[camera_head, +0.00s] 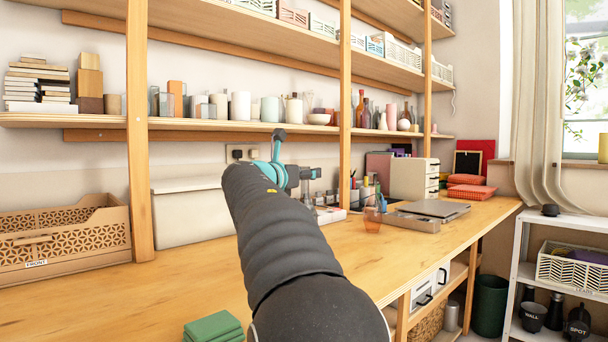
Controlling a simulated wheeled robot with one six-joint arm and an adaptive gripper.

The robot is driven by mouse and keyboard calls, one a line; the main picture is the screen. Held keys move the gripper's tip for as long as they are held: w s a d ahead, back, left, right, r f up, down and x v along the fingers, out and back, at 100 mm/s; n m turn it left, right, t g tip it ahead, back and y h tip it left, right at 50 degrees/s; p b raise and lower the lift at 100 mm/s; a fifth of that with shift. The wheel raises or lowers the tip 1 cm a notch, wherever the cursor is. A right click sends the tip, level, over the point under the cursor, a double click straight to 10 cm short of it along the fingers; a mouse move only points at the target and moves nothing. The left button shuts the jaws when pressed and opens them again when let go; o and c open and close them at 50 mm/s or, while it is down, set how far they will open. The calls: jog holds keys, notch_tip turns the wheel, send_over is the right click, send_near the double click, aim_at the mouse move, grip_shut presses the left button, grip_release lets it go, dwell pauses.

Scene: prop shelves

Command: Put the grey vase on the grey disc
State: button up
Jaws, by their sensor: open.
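My gripper (304,180) is small in the middle of the head view, at the end of my arm, in front of the back wall below the long shelf. It is partly hidden behind my wrist and its fingers are hard to make out; nothing shows held in it. I cannot single out the grey vase. Several greyish and pale vessels (220,106) stand in a row on the shelf behind and above my gripper. I cannot make out a grey disc; my arm hides part of the worktop.
A wooden worktop (160,295) runs below the shelf (215,125), with posts in front. A brown crate (62,240) stands left and a green stack (213,327) at the front. A clear orange cup (373,219) and flat grey cases (434,210) stand right. The worktop's middle left is clear.

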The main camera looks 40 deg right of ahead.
jog(key=v, duration=1.2)
jog(key=shift+s+r, duration=0.1)
